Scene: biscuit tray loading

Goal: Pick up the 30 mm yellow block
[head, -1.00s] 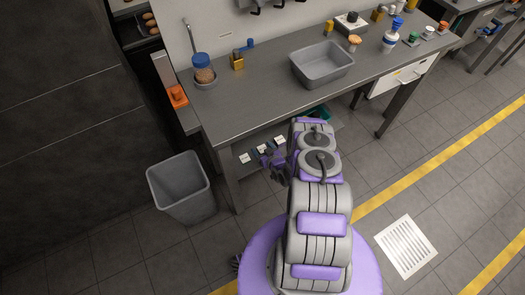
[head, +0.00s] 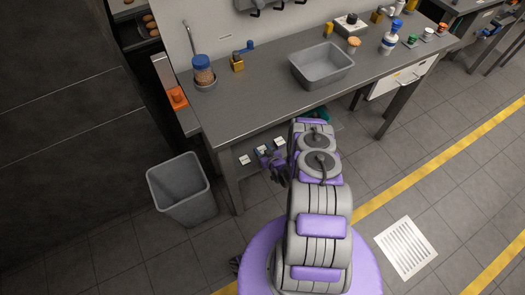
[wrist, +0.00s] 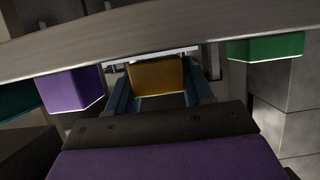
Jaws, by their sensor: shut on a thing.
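The yellow block (wrist: 155,76) shows in the wrist view between the two dark blue fingers of my gripper (wrist: 158,88). The gripper is shut on it, one finger at each side. A broad grey edge runs across the view just above the block. I cannot tell whether the block still touches a surface. In the head view my gripper (head: 273,163) is low in front of the workbench, by the white labels under its top. The yellow block cannot be made out there.
A purple block (wrist: 70,91) is left of the yellow one and a green block (wrist: 265,47) is right. The workbench top (head: 245,112) overhangs my gripper and carries a grey tub (head: 322,75). A grey bin (head: 182,190) stands on the floor at left.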

